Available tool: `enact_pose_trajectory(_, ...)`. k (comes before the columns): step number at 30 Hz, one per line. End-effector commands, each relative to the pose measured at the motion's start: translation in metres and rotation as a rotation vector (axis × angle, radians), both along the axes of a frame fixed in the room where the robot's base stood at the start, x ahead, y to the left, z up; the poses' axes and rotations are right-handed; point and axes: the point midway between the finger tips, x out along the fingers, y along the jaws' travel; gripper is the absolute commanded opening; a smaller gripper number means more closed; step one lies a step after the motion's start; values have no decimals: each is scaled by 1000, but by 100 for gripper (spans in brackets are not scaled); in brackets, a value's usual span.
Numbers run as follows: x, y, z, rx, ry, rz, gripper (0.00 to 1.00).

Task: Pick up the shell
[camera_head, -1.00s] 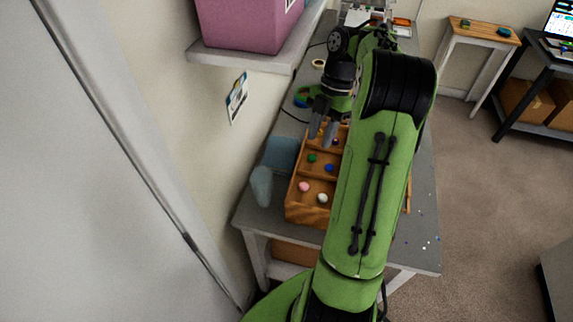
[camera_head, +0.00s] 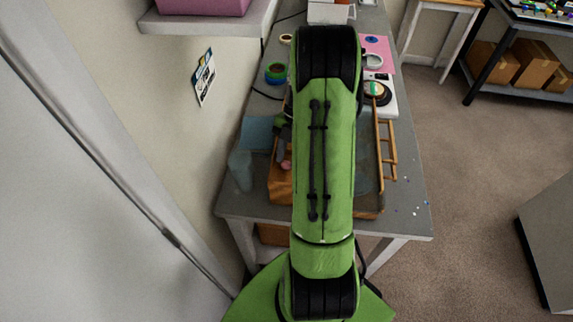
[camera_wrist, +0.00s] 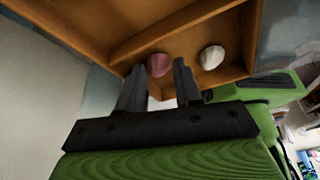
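Two small, rounded, shell-like pieces lie in the wooden compartment tray (camera_wrist: 215,17) in the wrist view: a pink one (camera_wrist: 158,64) and a whitish one (camera_wrist: 211,57). I cannot tell for sure which is the task's shell. My gripper (camera_wrist: 159,70) is open, its two dark fingers apart. The pink piece shows just beyond and between the fingertips; the whitish one is to the right of them. I cannot tell whether a finger touches the pink piece. In the head view the pink piece (camera_head: 286,165) shows beside my finger, and my arm hides most of the tray (camera_head: 280,188).
The tray sits on a grey table (camera_head: 400,208). A translucent bluish cup (camera_head: 240,170) stands left of it. A small wooden rack (camera_head: 387,150) is at its right. Tape rolls (camera_head: 276,72) lie farther back. A shelf (camera_head: 205,24) juts from the left wall.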

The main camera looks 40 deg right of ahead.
Motion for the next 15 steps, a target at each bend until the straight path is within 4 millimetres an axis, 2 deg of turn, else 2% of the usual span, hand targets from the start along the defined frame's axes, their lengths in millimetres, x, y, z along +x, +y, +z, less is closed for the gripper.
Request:
enact_pose_trajectory(2, -1, 2, -6, 0, 1, 0, 34)
enact_pose_trajectory(8, -1, 2, -6, -1, 1, 0, 32)
enact_pose_trajectory(12, -1, 2, -6, -1, 0, 0, 11)
enact_pose_trajectory(15, -1, 2, -6, -1, 0, 0, 0)
